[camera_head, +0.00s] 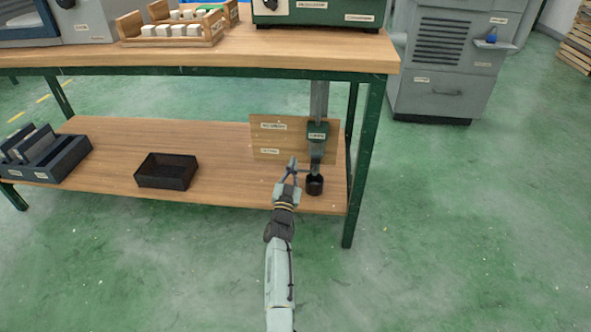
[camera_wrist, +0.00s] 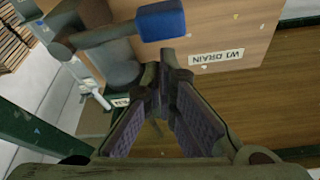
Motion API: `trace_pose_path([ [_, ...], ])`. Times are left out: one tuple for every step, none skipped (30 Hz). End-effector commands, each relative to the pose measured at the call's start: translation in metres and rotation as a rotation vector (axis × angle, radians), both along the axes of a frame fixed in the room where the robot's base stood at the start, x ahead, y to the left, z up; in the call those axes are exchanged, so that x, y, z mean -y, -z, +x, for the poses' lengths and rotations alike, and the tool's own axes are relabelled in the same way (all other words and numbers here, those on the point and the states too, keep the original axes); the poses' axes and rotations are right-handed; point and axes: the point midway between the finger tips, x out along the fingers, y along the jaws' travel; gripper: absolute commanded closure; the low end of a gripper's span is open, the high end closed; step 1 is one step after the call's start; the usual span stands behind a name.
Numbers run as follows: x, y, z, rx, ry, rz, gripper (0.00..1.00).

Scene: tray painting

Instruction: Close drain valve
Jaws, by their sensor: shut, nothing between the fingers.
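The drain valve is on a vertical grey pipe (camera_head: 318,100) at the right end of the lower shelf. In the wrist view its lever (camera_wrist: 105,36) runs sideways from a dark body and ends in a blue grip (camera_wrist: 161,22). A "W1 DRAIN" label (camera_wrist: 216,56) appears upside down on the wooden panel.
The wooden panel (camera_head: 272,140) stands behind the valve. The table's green leg (camera_head: 365,150) is close on the right. A black open bin (camera_head: 167,171) and a dark divided rack (camera_head: 45,158) sit farther left on the lower shelf (camera_head: 110,180). Shelf space between bin and gripper is clear.

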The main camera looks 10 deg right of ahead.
Motion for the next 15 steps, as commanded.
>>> trace_pose_path([
  [-0.0028, 0.0043, 0.0008, 0.001, -0.002, 0.0, 1.0],
  [-0.0033, 0.0053, 0.0009, 0.001, -0.002, 0.0, 1.0],
  [-0.0035, 0.0065, 0.0011, 0.001, -0.001, 0.0, 1.0],
  [-0.0036, 0.0075, 0.0011, 0.002, -0.001, 0.001, 1.0],
  [-0.0039, 0.0083, 0.0012, 0.002, 0.0, 0.002, 1.0],
  [-0.0044, 0.0092, 0.0014, 0.002, -0.001, 0.001, 1.0],
  [-0.0049, 0.0099, 0.0015, 0.002, -0.001, 0.001, 1.0],
  [-0.0053, 0.0105, 0.0016, 0.002, -0.001, 0.001, 1.0],
  [-0.0059, 0.0111, 0.0017, 0.001, -0.002, 0.001, 1.0],
  [-0.0062, 0.0115, 0.0018, 0.001, -0.002, 0.001, 1.0],
  [-0.0063, 0.0118, 0.0019, 0.001, -0.002, 0.001, 1.0],
  [-0.0065, 0.0121, 0.0018, 0.001, -0.002, 0.001, 1.0],
  [-0.0065, 0.0123, 0.0019, 0.001, -0.002, 0.001, 1.0],
  [-0.0066, 0.0126, 0.0019, 0.001, -0.002, 0.001, 1.0],
  [-0.0066, 0.0128, 0.0019, 0.001, -0.002, 0.001, 1.0],
])
